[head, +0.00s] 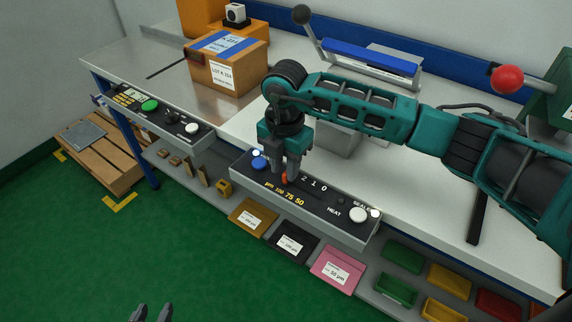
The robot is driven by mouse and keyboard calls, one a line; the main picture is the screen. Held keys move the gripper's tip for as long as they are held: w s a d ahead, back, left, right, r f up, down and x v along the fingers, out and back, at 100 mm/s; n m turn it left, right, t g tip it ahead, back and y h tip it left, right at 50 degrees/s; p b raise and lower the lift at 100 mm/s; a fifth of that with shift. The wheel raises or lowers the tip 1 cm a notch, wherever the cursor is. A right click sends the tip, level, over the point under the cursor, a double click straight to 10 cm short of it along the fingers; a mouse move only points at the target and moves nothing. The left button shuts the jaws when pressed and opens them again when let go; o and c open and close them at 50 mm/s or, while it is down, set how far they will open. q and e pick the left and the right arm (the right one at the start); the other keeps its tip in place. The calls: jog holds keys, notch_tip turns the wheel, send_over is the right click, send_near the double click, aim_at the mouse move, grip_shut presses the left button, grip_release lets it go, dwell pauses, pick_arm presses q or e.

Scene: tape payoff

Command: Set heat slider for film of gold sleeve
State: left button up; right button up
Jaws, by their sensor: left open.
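The sealer's control panel (325,215) runs along the bench's front edge. It bears the word HEAT, a µm scale reading 100, 75, 50, and the numbers 2, 1, 0. An orange-red slider knob (284,178) shows at the fingertips of my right gripper (285,172), near the 100 end. The fingers point down around it; whether they grip it I cannot tell. The gold sleeve (246,222) lies on the shelf below the panel with a white label, its figure too small to read surely. My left gripper (151,314) is open and empty at the bottom edge, partly cut off.
A black sleeve (285,253) and a pink sleeve (326,276), labelled 50 µm, lie beside the gold one. The panel has a blue knob (259,163) and a white button (359,215). Another control panel (165,127), a cardboard box (205,78) and coloured bins (396,290) stand around.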

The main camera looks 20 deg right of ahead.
jog(key=shift+o, duration=0.5)
notch_tip(320, 180, up, 13)
jog(key=shift+s+f, duration=0.1)
dwell(0.5)
